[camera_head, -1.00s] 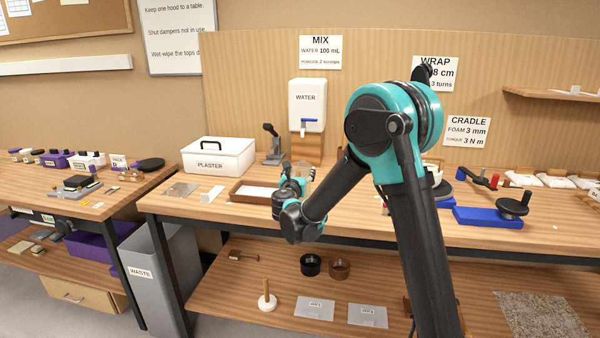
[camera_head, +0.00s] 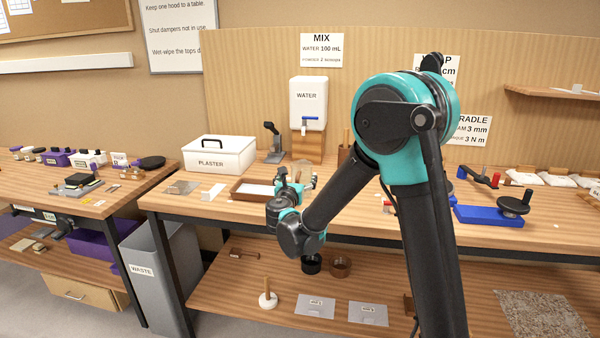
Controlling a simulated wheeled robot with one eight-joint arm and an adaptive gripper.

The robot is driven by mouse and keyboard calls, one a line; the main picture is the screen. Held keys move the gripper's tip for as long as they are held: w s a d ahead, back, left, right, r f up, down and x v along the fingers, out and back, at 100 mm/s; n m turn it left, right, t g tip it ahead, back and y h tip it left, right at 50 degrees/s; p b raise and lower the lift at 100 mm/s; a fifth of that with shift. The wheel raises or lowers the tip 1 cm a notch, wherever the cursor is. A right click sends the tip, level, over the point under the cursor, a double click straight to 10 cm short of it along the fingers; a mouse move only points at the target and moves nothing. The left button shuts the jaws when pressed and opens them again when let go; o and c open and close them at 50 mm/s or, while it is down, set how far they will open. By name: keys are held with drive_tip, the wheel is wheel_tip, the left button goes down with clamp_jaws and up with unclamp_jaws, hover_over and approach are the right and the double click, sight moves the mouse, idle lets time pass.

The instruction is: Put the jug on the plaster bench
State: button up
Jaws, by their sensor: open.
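The plaster bench (camera_head: 232,212) is the wooden bench in the middle, with a white box marked PLASTER (camera_head: 219,154) on it. My gripper (camera_head: 297,181) is over the bench's front part, just right of a shallow brown tray. It is open, seen partly from behind, with its fingers pointing away from the camera. A faint clear shape (camera_head: 304,169) just beyond the fingers may be the jug. My gripper hides most of it, so I cannot tell whether they touch.
The shallow brown tray (camera_head: 238,188) lies left of my gripper. A white water tank (camera_head: 308,104) on a wooden stand (camera_head: 307,147) is behind it. A blue-based device (camera_head: 488,216) stands right. The lower shelf holds two round pots and a wooden-handled tool (camera_head: 267,296).

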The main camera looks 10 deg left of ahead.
drive_tip(key=s, duration=0.5)
drive_tip(key=shift+s+a, duration=0.1)
drive_tip(key=shift+s, duration=0.3)
